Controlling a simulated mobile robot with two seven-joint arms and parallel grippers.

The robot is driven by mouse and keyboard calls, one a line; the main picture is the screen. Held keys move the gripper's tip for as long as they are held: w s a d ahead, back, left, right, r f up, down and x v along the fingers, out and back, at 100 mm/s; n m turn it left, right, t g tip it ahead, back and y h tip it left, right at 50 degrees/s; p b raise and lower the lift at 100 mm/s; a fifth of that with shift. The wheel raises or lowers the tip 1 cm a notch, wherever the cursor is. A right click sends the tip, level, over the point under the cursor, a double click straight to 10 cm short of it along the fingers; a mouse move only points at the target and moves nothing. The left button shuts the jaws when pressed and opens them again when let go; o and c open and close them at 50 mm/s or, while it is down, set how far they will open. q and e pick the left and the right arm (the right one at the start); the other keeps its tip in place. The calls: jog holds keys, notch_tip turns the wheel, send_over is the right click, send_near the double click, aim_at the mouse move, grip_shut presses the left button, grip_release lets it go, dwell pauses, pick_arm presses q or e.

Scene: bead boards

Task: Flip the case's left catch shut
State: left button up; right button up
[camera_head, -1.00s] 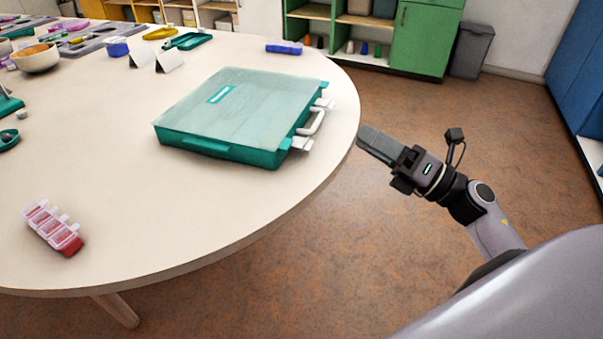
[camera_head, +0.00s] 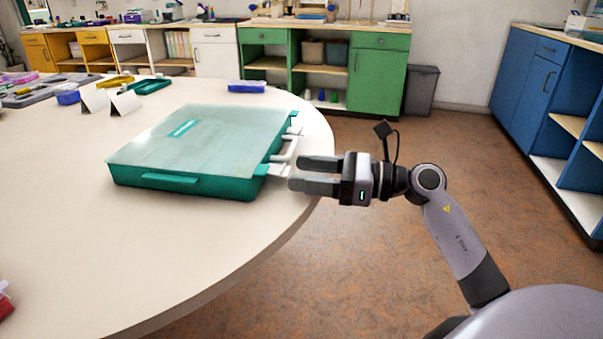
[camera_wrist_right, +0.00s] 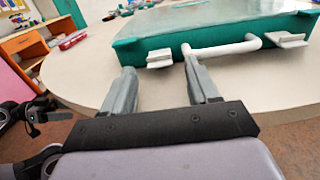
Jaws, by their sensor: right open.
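The teal case (camera_head: 185,150) with a clear lid lies closed on the round table. It also shows in the wrist view (camera_wrist_right: 145,48). Its handle (camera_wrist_right: 225,47) sits between two pale catches. The left catch (camera_wrist_right: 160,58) is the near one in the head view (camera_head: 279,171); it sticks out from the case wall. The right catch (camera_wrist_right: 285,40) also sticks out. My right gripper (camera_head: 297,174) is open and empty at the table edge, fingers towards the left catch. In the wrist view the catch lies ahead between the fingertips (camera_wrist_right: 160,64). Part of my left arm shows at the wrist view's left edge.
The table (camera_head: 200,250) is clear in front of the case. Two white cards (camera_head: 125,104), a blue block (camera_head: 247,87) and a green tray (camera_head: 148,86) lie beyond it. A red pill-box-like item (camera_wrist_right: 73,40) lies left in the wrist view.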

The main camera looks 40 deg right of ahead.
jog(key=shift+w+a, duration=0.5)
